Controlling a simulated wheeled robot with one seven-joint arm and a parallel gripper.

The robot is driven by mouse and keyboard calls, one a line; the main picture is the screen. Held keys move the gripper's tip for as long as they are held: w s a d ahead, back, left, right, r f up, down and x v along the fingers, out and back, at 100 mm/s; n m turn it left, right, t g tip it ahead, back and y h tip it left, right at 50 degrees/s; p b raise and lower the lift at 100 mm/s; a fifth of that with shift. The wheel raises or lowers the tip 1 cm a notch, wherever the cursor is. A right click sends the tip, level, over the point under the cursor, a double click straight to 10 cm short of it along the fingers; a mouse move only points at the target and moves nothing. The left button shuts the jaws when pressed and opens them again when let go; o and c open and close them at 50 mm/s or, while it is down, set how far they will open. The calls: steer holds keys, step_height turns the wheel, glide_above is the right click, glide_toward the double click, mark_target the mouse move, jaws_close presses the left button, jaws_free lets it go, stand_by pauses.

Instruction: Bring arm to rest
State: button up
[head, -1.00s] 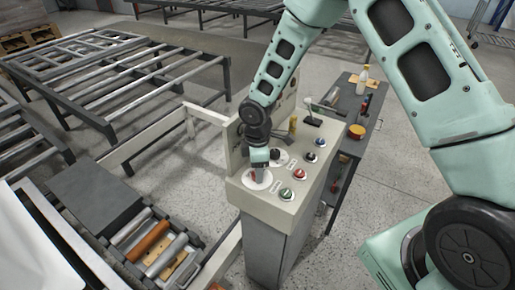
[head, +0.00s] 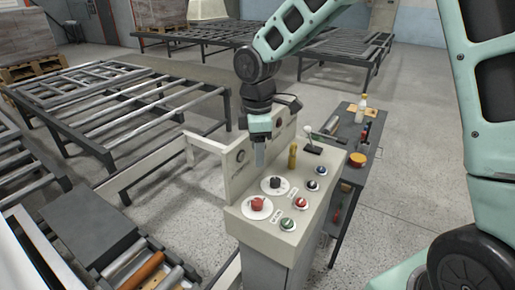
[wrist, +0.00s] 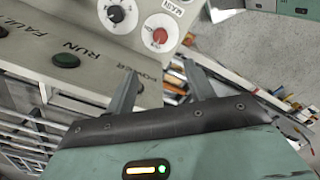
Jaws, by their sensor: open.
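My gripper (head: 260,155) hangs above the control console (head: 297,235), pointing down, clear of its knobs and buttons. In the wrist view its two fingers (wrist: 158,88) stand apart with nothing between them. The console's sloped top carries a red knob (head: 258,204) and a black knob (head: 275,183) on white dials. The red knob also shows in the wrist view (wrist: 160,36). My arm reaches in from the upper right of the head view, bent at the elbow.
Several buttons, including a red one (head: 302,202) and a green one (head: 287,224), sit beside the knobs. A yellow-brown upright item (head: 292,157) stands at the console's back. A dark side table (head: 365,140) holds a bottle (head: 362,106). Roller conveyors (head: 110,100) lie left.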

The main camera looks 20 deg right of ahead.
stand_by(0.4)
steer(key=s+a+m+b, duration=0.1)
steer(key=s+a+m, duration=0.2)
steer(key=s, duration=1)
steer(key=s+a+m+b, duration=0.1)
steer(key=s+a+m, duration=0.3)
steer(key=s, duration=1)
steer(key=shift+s+r+y, duration=0.2)
steer(key=shift+s+y, duration=0.05)
steer(key=shift+y, duration=0.05)
